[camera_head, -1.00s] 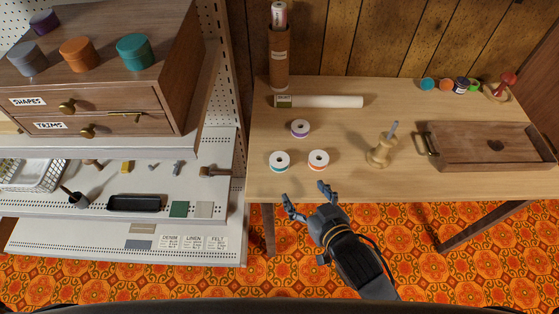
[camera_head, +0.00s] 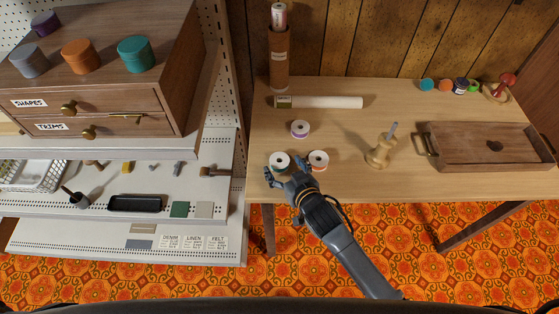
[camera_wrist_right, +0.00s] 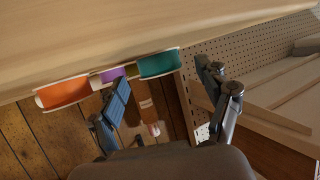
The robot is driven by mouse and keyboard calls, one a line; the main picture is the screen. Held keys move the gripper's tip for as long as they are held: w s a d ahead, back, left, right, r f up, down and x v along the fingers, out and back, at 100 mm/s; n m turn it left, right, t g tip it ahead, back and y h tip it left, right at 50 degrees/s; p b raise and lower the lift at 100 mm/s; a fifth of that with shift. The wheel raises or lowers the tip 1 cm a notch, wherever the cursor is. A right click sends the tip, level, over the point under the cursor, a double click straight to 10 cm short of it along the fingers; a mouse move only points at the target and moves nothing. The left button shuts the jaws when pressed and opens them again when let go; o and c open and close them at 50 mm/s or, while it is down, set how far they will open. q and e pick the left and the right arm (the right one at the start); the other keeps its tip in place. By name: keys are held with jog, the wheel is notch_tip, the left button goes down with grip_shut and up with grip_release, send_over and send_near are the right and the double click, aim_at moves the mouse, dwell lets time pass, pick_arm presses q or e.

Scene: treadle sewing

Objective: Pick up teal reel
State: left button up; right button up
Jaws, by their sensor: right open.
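The teal reel (camera_head: 280,158) stands near the front edge of the wooden table, its white top facing up. My right gripper (camera_head: 284,170) is open at its near side, with one finger on each side of the reel's front and partly covering it. In the right wrist view, the teal reel (camera_wrist_right: 158,63) shows between and beyond the two spread fingers (camera_wrist_right: 168,88). I cannot tell whether either finger touches it. My left gripper is not in view.
The orange reel (camera_head: 318,160) is close to the right finger. The purple reel (camera_head: 300,128) is behind them. A wooden spindle stand (camera_head: 380,154) and a wooden tray (camera_head: 428,132) are to the right. A cream roll (camera_head: 330,102) lies at the back.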

jog(key=shift+w+a+f, duration=0.25)
jog(key=shift+w, duration=0.25)
jog(key=c, duration=1.1)
jog(key=shift+r, duration=0.1)
